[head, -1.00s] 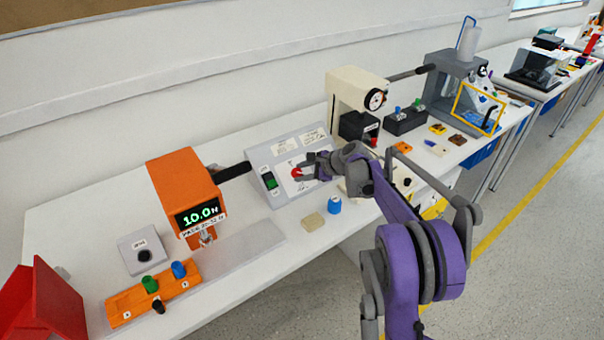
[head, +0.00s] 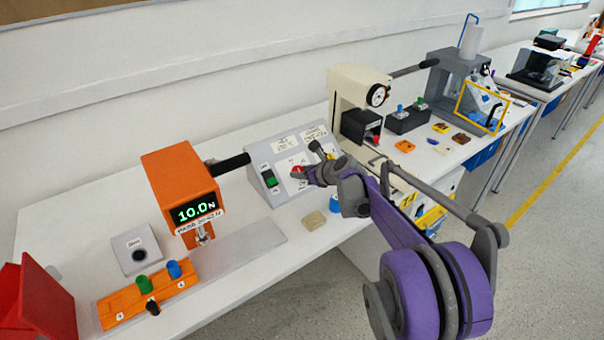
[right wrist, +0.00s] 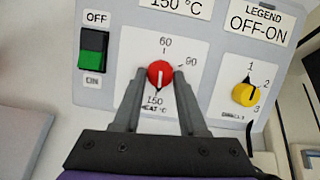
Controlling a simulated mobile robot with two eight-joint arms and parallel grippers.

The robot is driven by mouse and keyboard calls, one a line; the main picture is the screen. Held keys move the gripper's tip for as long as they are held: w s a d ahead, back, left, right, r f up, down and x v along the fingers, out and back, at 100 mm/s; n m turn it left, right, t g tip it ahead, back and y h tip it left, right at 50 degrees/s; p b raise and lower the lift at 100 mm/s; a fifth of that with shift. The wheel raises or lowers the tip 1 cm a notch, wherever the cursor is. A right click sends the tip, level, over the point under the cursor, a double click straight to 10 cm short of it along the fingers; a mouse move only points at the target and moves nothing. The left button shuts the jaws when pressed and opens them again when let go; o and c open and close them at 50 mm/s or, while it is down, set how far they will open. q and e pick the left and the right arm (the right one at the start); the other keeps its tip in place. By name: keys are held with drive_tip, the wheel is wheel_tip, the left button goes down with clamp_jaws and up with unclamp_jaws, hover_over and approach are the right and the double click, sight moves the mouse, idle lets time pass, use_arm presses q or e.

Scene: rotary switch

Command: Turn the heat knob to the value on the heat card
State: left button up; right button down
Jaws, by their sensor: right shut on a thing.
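The red heat knob (right wrist: 160,73) sits on a white dial plate (right wrist: 190,60) marked 60, 90 and 150. My right gripper (right wrist: 164,79) is shut on the knob, one finger on each side. In the head view my right gripper (head: 302,173) is at the grey sloped panel (head: 258,158), with the red knob between its fingers. My left gripper is in neither view.
Right of the heat knob is a yellow rotary knob (right wrist: 245,94) marked 1, 2, 3. Left is a green-and-black OFF switch (right wrist: 93,50). An orange force gauge (head: 180,180) stands left of the panel, a cream press (head: 358,95) behind right. A tan block (head: 314,220) lies in front.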

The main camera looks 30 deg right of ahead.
drive_tip(key=shift+m, duration=0.6)
drive_tip(key=shift+c, duration=2.3)
unclamp_jaws()
drive_tip(key=a+p+v, duration=0.1)
drive_tip(key=v, duration=0.9)
drive_tip(key=shift+s+d+r, duration=0.25)
drive_tip(key=shift+s+d, duration=0.05)
